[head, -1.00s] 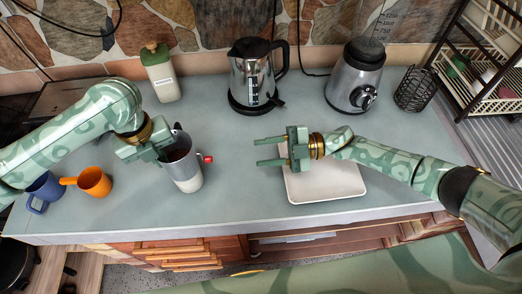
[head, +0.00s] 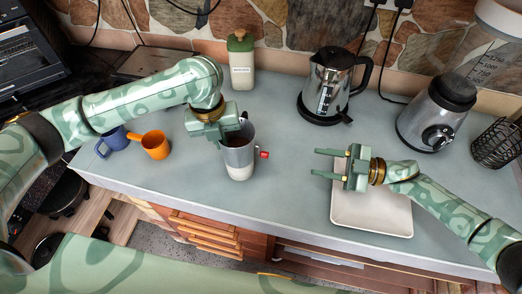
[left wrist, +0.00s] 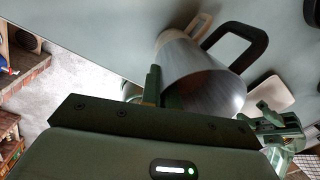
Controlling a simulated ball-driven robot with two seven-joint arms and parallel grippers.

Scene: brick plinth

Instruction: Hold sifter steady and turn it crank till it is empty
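The sifter (head: 239,160) is a silver and pale cup with a red crank knob (head: 264,155) on its right side. It stands upright on the grey counter. My left gripper (head: 226,130) is at the upper left of the sifter, against or very close to its rim. In the left wrist view, a metal cylinder that looks like the sifter (left wrist: 205,80) is right in front of the fingers. Whether they are closed on it is hidden. My right gripper (head: 325,164) is open and empty, right of the crank, fingers pointing left towards it.
A white tray (head: 372,222) lies under my right gripper. A bottle (head: 241,65), kettle (head: 328,88), blender (head: 437,115) and wire basket (head: 497,146) stand behind and right.

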